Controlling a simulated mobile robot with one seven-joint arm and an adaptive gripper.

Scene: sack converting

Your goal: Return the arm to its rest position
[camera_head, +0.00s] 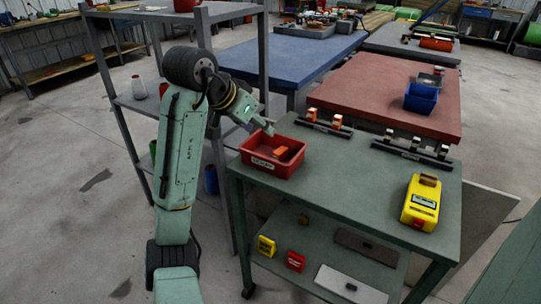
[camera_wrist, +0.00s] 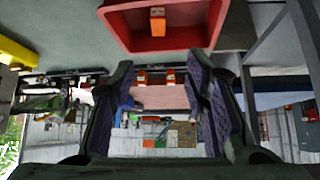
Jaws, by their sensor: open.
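My arm stands to the left of the green table (camera_head: 345,180), its upper part bent over toward the red bin. My gripper (camera_head: 268,127) is above the back edge of the red bin (camera_head: 258,170), apart from it. In the wrist view, which is upside down, my gripper (camera_wrist: 165,68) shows its two fingers spread with nothing between them. The red bin (camera_wrist: 190,44) appears at the top of that view. An orange block (camera_head: 281,153) lies in the bin and also shows in the wrist view (camera_wrist: 157,20).
A grey shelf rack (camera_head: 105,75) stands close behind and beside my arm. A red table (camera_head: 390,90) with a blue bin (camera_head: 421,98) stands behind. Open floor lies left.

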